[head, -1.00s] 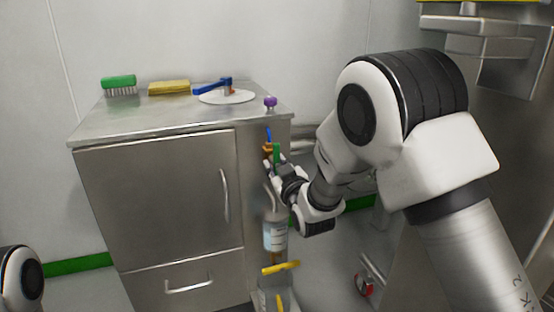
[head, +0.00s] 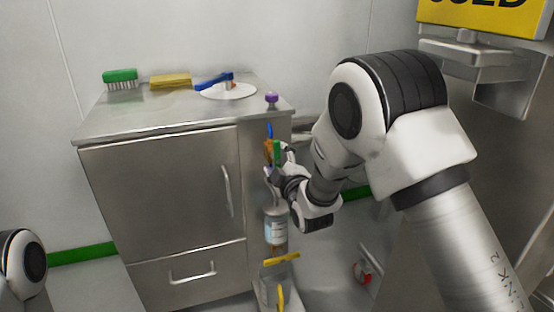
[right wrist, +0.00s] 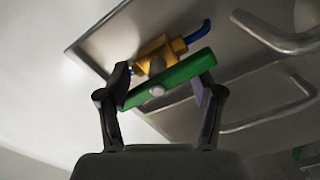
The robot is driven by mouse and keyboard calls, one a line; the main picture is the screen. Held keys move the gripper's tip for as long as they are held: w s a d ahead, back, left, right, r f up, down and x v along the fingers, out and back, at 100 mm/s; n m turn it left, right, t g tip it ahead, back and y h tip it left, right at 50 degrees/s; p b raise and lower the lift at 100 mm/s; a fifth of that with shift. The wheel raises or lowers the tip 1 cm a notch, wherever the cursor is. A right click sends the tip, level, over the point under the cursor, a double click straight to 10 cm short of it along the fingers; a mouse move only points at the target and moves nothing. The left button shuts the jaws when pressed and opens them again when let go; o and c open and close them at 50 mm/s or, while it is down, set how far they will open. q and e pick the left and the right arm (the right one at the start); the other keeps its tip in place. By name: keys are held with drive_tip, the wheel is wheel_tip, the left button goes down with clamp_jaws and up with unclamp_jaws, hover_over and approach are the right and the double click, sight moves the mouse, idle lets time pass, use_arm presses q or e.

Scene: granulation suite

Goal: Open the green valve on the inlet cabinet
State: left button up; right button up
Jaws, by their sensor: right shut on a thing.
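The green valve handle (head: 277,151) is on the right part of the steel inlet cabinet's front (head: 160,190). It stands about upright in the head view. In the right wrist view the green handle (right wrist: 185,73) runs slantwise across a brass valve body (right wrist: 155,50) with blue pipe (right wrist: 198,33). My right gripper (right wrist: 163,84) is shut on the green handle, one finger near each end. In the head view my right gripper (head: 279,164) partly hides the valve. My left gripper is out of view.
A green brush (head: 120,79), a yellow sponge (head: 170,81) and a white disc with a blue handle (head: 228,91) lie on the cabinet top, with a purple knob (head: 271,98) near its corner. Below the valve are a labelled bottle (head: 276,228) and a yellow handle (head: 281,258).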

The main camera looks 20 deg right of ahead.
drive_tip(key=shift+s+a+f+n, duration=0.15)
drive_tip(key=shift+f+n, duration=0.15)
drive_tip(key=shift+n, duration=0.2)
drive_tip(key=o, duration=1.3)
drive_tip(key=shift+f, duration=0.1)
drive_tip(key=shift+s+d+r, duration=0.2)
drive_tip(key=shift+r, duration=0.15)
drive_tip(key=shift+w, duration=0.1)
